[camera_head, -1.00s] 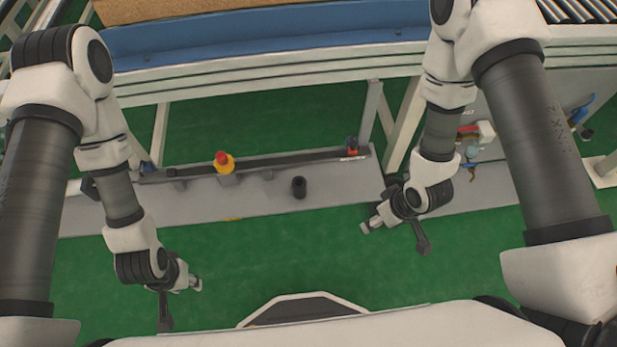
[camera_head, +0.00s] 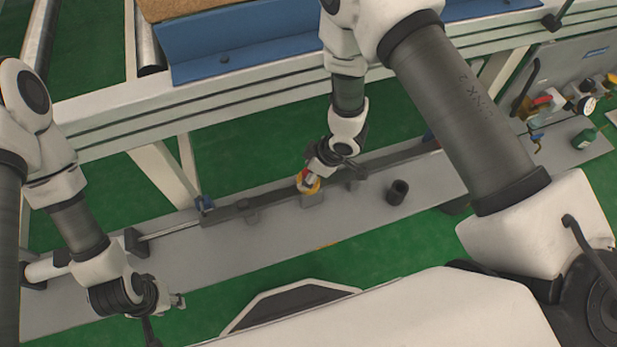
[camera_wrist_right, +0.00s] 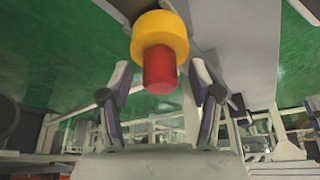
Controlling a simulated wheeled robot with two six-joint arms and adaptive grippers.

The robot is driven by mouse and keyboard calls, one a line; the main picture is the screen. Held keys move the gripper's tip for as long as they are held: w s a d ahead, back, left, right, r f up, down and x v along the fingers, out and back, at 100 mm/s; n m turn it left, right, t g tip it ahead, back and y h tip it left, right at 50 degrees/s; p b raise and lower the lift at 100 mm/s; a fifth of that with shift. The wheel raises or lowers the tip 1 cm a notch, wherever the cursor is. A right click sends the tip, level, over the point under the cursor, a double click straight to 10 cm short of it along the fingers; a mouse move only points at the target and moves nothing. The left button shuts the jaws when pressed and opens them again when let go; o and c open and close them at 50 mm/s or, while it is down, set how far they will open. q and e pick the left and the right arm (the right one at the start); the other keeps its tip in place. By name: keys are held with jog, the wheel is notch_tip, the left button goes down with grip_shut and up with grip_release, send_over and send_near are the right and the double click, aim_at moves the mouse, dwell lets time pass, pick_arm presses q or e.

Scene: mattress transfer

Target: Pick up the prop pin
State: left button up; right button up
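The prop pin, which I take to be the yellow collar with a red knob (camera_head: 311,184), stands on the grey bar along the low platform. In the right wrist view the yellow collar (camera_wrist_right: 160,35) and red knob fill the upper middle. My right gripper (camera_head: 312,174) is at the pin, partly covering it in the head view. In the right wrist view my right gripper's fingers (camera_wrist_right: 161,88) are spread on either side of the red knob, with gaps on both sides. My left gripper (camera_head: 177,301) is low at the left, away from the pin; its finger opening is too small to judge.
A black hollow cylinder (camera_head: 397,192) stands on the grey platform (camera_head: 380,222) right of the pin. A white conveyor frame (camera_head: 220,105) with a blue rail (camera_head: 260,55) runs above and behind. Valves and a gauge (camera_head: 588,104) sit at the right. Green floor is clear in front.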

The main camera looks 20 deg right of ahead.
grip_shut()
jog(key=shift+r, duration=0.15)
notch_tip(320, 180, up, 28)
jog(key=p, duration=1.2)
notch_tip(320, 180, up, 7)
jog(key=p, duration=0.9)
jog(key=shift+r, duration=0.15)
